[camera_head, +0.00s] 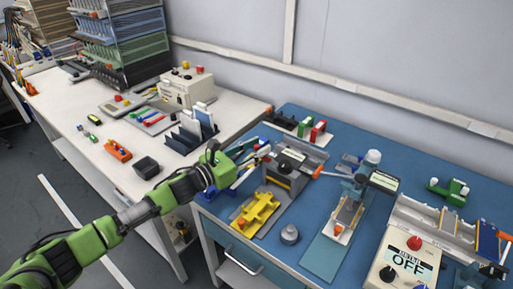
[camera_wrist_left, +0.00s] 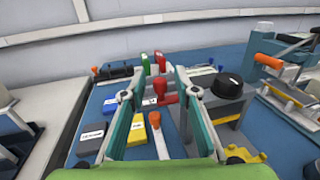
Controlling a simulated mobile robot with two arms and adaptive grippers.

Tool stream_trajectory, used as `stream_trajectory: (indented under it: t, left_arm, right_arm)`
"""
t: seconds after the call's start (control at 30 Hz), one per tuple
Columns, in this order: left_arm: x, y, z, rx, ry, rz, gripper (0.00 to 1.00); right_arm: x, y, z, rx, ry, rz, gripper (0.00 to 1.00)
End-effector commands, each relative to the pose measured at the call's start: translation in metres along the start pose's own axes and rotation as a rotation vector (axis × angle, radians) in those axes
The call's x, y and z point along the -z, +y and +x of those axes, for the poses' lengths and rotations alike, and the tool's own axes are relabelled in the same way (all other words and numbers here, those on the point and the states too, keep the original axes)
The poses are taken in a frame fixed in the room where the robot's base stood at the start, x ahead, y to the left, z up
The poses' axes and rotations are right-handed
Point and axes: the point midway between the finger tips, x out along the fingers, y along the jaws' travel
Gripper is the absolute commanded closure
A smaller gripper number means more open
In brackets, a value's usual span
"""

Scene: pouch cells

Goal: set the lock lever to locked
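My left gripper (camera_head: 258,158) reaches from the left over the near-left part of the blue bench. In the left wrist view its two fingers (camera_wrist_left: 160,78) are apart, with no object held between them. An orange-tipped lever (camera_wrist_left: 157,120) and a red upright handle on a red base (camera_wrist_left: 162,100) show in the gap beyond the fingers. I cannot tell whether either one touches a finger. A grey fixture (camera_head: 284,168) stands just right of the gripper, with an orange-handled lever (camera_head: 317,173) at its right side. No label shows which lever is the lock lever. My right gripper is not visible.
A yellow stepped block (camera_head: 257,211) and a grey round weight (camera_head: 290,234) lie on the blue bench's near side. A press (camera_head: 346,210) and a control box reading OFF (camera_head: 404,265) stand further right.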

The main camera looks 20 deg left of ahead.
Motion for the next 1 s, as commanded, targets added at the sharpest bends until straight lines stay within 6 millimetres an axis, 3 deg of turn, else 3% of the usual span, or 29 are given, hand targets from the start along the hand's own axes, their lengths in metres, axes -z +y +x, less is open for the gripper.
stream_trajectory:
  t: [0.23, 0.33, 0.37, 0.73, 1.0]
  left_arm:
    - [0.0001, -0.0002, 0.0007, 0.0, 0.0, 0.0, 0.72]
    - [0.0, -0.0002, 0.0006, 0.0, 0.0, -0.001, 0.98]
    - [0.0, -0.0002, 0.0006, 0.0, 0.0, -0.001, 1.0]
    - [0.0005, -0.002, -0.0005, -0.025, -0.002, -0.004, 1.0]
    - [0.001, -0.0057, -0.0066, -0.168, -0.004, -0.007, 1.0]
  right_arm:
    - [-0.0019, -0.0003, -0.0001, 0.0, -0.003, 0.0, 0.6]
    - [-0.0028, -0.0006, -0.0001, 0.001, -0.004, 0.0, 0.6]
    - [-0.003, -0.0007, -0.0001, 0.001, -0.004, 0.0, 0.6]
    - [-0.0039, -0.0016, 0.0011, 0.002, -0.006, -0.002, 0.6]
    - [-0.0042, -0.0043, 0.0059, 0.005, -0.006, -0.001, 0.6]
